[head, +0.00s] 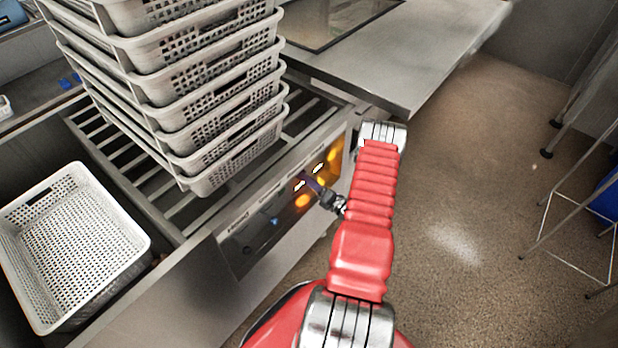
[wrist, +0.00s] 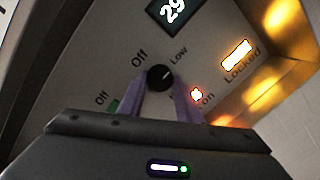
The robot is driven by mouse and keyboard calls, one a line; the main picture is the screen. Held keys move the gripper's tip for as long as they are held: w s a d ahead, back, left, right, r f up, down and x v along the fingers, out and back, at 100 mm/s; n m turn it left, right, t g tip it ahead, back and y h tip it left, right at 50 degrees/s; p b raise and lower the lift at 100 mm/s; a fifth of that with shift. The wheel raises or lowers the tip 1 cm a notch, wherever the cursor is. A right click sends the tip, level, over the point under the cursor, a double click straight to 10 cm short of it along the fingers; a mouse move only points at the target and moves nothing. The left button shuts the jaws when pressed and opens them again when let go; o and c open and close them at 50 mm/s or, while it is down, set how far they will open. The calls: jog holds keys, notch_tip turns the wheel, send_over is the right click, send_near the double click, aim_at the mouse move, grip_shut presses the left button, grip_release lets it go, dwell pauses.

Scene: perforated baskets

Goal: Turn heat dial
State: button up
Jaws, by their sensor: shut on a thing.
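The heat dial (wrist: 160,77) is a small round black knob on a grey panel in the wrist view. "Off" is printed to its upper left and "Low" to its upper right; further lettering is partly hidden by my gripper. My gripper (wrist: 164,85) is shut on the dial, one purple finger on each side of it. In the head view my gripper (head: 312,184) reaches the lit control panel (head: 268,212) on the front of the counter, and the dial itself is too small and covered to make out.
A display (wrist: 175,10) reads 29, and a lit "Locked" label (wrist: 237,55) glows at right. Stacked perforated baskets (head: 215,95) stand on the slatted counter above the panel. A single white basket (head: 130,240) sits at left. Open floor (head: 470,200) lies to the right.

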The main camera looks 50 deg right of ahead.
jog(key=shift+s+f, duration=0.1)
jog(key=shift+f, duration=0.15)
jog(key=shift+a, duration=0.15)
dwell(0.9)
jog(key=o, duration=1)
jog(key=shift+r, duration=0.1)
jog(key=shift+o, duration=0.2)
jog(key=s, duration=1.3)
jog(key=shift+s, duration=0.35)
